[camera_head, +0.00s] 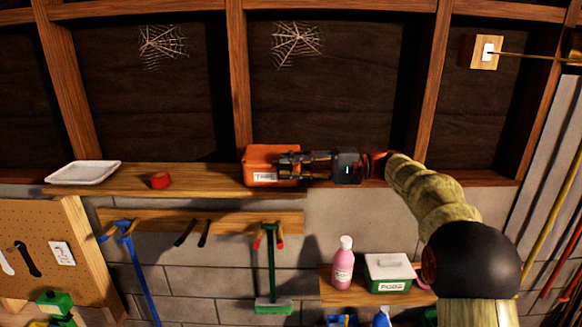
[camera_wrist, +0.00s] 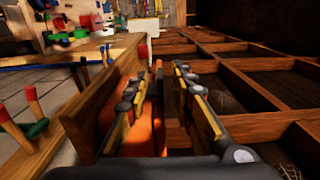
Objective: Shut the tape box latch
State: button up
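The orange tape box (camera_head: 258,153), with a white "TAPE" label on its front, sits on the wooden wall shelf. My gripper (camera_head: 284,166) reaches in from the right and overlaps the right part of the box. In the wrist view my gripper (camera_wrist: 160,68) has its two fingers apart, with an orange surface of the tape box (camera_wrist: 158,128) low between them. I cannot tell whether the fingers touch the box. The latch cannot be made out, and the fingers cover part of the box. I cannot tell whether the lid is fully down.
A red roll (camera_head: 160,180) and a white tray (camera_head: 83,172) stand left on the shelf (camera_head: 205,181). Wall studs rise behind the box. Below are a hanging green broom (camera_head: 271,270), a pink bottle (camera_head: 343,262) and a "PODS" box (camera_head: 388,272). The shelf between roll and box is clear.

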jog(key=d, duration=1.2)
jog(key=shift+s, duration=0.2)
